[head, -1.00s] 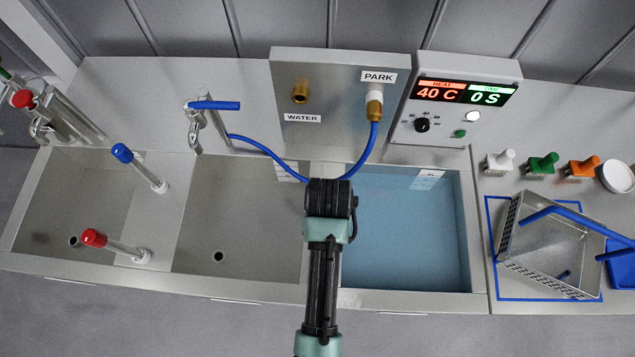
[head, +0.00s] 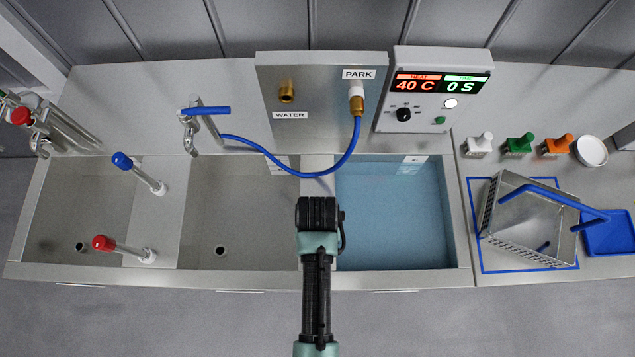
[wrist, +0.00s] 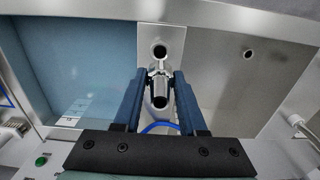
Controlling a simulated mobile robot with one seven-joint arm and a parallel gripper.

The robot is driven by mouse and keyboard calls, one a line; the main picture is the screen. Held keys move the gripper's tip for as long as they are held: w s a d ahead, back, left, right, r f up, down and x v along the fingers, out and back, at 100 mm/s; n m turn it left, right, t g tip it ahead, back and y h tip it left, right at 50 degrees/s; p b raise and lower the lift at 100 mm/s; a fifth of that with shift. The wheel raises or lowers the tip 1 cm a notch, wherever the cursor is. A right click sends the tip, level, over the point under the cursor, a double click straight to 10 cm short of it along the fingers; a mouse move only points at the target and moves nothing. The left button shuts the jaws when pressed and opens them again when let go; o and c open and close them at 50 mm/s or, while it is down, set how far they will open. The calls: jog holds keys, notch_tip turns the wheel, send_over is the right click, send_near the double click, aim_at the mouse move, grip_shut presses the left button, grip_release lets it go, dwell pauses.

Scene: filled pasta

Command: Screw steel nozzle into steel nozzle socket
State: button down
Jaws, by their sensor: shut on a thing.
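In the wrist view my gripper (wrist: 160,84) is shut on a steel piece (wrist: 160,76) that I take to be the steel nozzle. It shows as a short metal part between the two blue fingers, with a dark opening facing the camera. Just beyond it, a round dark hole (wrist: 160,52) sits in the steel strip between the two basins; it may be the steel nozzle socket. The held piece looks close to the hole, but I cannot tell whether they touch. In the head view my arm hides the gripper, the piece and the hole.
The water-filled basin (head: 393,210) lies right, an empty basin (head: 240,215) left.

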jog(key=shift+f+b, duration=1.7)
jog(key=shift+f, duration=1.1)
jog(key=shift+p, duration=0.7)
jog(key=shift+f+b, duration=0.75)
jog(key=shift+f, duration=0.45)
dwell(0.5)
jog(key=shift+c, duration=1.9)
grip_release()
jog(key=shift+o, duration=1.2)
